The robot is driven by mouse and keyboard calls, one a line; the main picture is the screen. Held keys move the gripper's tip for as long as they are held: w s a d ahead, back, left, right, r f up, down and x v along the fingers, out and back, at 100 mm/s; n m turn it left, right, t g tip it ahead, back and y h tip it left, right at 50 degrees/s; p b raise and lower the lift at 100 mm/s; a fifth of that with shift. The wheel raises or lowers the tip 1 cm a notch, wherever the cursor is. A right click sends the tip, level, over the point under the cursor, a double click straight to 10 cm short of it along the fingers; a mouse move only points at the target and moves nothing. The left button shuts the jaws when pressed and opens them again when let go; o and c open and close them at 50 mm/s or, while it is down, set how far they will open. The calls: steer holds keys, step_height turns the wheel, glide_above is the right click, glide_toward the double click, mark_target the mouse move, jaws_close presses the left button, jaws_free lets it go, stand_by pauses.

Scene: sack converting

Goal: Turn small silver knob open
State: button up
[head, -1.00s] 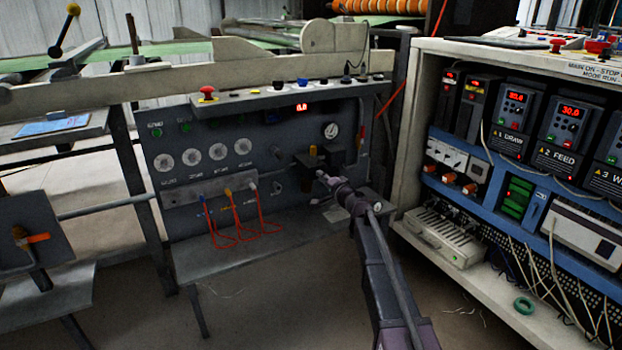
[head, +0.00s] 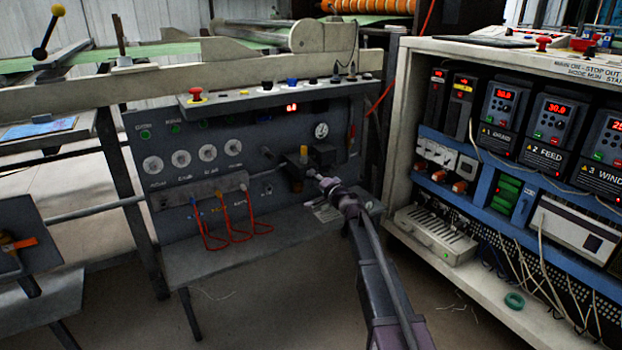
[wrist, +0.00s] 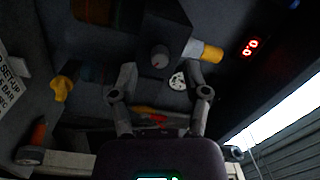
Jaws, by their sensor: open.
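A small round grey-silver knob (wrist: 160,57) sits on a dark block on the control panel. In the wrist view it lies just beyond and between the fingertips of my gripper (wrist: 161,80). The fingers are apart, with no visible contact on the knob. In the head view my gripper (head: 314,178) is in front of the black block (head: 322,155) at the panel's right side. I cannot make out the knob there. A yellow knob (head: 303,153) stands on the block and also shows beside the grey knob in the wrist view (wrist: 210,52).
A round gauge (head: 321,130) is above the block. Red cables (head: 231,228) hang to the left above a grey shelf (head: 235,250). A shelf with buttons and a red stop button (head: 195,94) overhangs the panel. A drive cabinet (head: 398,150) stands close on the right.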

steer(key=v, duration=1)
steer(key=shift+s+d, duration=0.25)
steer(key=shift+r, duration=0.1)
steer(key=s+d+n+g+h+p, duration=0.1)
steer(key=s+n+g+h+p, duration=0.1)
steer(key=s+n+g+p, duration=0.8)
steer(key=s+d+r+m+g+h+p, duration=0.1)
steer(key=s+d+m+g+h+p, duration=0.1)
steer(key=s+d+h+p, duration=0.65)
steer(key=s+d+r+m+g+h+p, duration=0.1)
steer(key=s+d+g+p, duration=0.35)
steer(key=s, duration=0.85)
step_height(320, 180, up, 37)
steer(key=d+t+p, duration=0.1)
steer(key=t+p, duration=0.1)
steer(key=p, duration=3.3)
steer(key=shift+d+r, duration=0.2)
steer(key=shift+d, duration=0.15)
steer(key=shift+w+y, duration=0.15)
steer(key=shift+y, duration=0.1)
